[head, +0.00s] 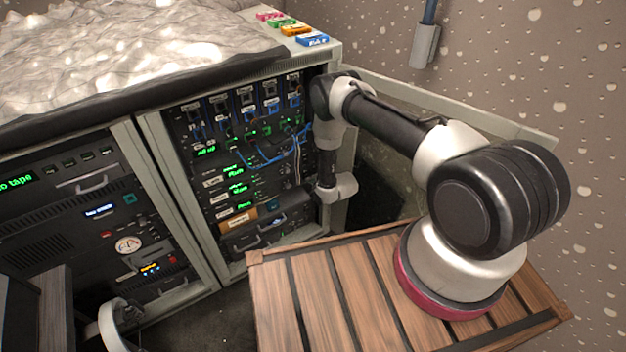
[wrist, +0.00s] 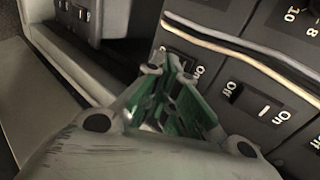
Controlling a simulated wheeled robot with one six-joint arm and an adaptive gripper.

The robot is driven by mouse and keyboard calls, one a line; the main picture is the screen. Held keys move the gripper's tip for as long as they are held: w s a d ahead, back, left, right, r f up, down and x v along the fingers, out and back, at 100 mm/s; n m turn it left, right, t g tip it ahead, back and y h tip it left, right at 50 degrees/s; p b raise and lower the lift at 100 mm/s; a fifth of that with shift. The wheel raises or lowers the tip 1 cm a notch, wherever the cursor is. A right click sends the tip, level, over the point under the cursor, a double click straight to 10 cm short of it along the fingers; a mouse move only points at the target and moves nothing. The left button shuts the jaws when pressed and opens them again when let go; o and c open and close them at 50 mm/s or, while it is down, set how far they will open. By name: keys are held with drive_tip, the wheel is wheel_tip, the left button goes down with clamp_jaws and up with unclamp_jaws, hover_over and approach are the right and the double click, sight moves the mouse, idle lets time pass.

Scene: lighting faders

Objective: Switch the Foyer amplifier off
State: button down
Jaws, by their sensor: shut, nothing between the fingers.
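In the wrist view, my gripper (wrist: 170,70) is shut and empty, its green-padded fingers pointing at a dark panel. Its tips are at or just in front of a black switch (wrist: 182,60) and partly cover it. I cannot tell whether they touch it. A second switch (wrist: 250,101) with ON and OFF-like markings sits to the right, clear of the fingers. No name label is readable, so I cannot tell which switch is the Foyer amplifier's. In the head view, my gripper (head: 292,198) is at the lower right of the equipment rack (head: 172,190), and the switches there are too small or hidden to make out.
Black and pale cables (wrist: 235,45) run across the panel above the switches in the wrist view. In the head view, blue cables (head: 262,158) hang over the rack's middle. A wooden slatted platform (head: 310,290) stands in front. Another rack (head: 85,215) stands left.

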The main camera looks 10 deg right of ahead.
drive_tip(key=shift+w+a, duration=0.1)
drive_tip(key=shift+w, duration=0.15)
drive_tip(key=shift+w+f, duration=0.1)
drive_tip(key=shift+w, duration=0.1)
idle(0.4)
drive_tip(key=shift+r, duration=0.8)
drive_tip(key=shift+s, duration=0.1)
